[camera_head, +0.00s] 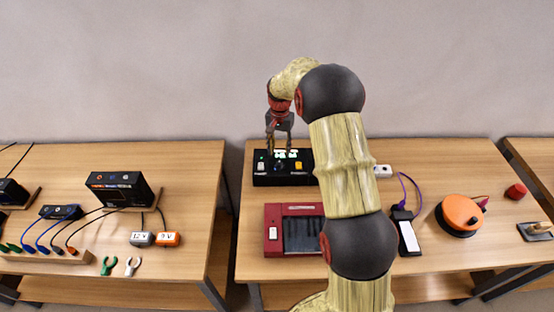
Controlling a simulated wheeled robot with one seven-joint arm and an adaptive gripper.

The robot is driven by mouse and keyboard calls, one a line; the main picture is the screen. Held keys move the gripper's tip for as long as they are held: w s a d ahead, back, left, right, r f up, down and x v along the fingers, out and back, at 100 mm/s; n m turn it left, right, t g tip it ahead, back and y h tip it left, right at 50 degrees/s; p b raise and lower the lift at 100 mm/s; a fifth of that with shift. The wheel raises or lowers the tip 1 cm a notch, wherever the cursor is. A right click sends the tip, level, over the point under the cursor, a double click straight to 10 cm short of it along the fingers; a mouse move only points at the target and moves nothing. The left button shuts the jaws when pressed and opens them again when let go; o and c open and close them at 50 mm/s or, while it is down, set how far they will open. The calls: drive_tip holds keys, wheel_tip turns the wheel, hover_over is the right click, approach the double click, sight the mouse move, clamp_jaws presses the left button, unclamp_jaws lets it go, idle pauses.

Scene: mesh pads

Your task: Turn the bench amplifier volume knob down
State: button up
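A black box (263,181) with a lit green display, a white switch, a yellow switch and dark round controls stands at the back of the middle table. It looks like the bench amplifier, but no label can be read. My gripper (280,153) points down over the box's top panel, and its two fingers look apart with nothing between them. The fingers cover part of the panel, so the volume knob cannot be made out clearly. I cannot tell whether the fingertips touch anything. My arm hides the box's right end.
A red device (272,217) lies in front of the black box. Right of my arm are a power strip (408,237), an orange round device (459,214) and a red knob (515,191). The left table (190,190) holds another black box (120,188), cables and clips.

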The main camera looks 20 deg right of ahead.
sight(279, 163)
wheel_tip(279, 163, down, 7)
drive_tip(key=shift+s+a+r+b, duration=0.1)
drive_tip(key=shift+b, duration=0.4)
drive_tip(key=shift+c, duration=0.7)
drive_tip(key=c, duration=0.7)
clamp_jaws()
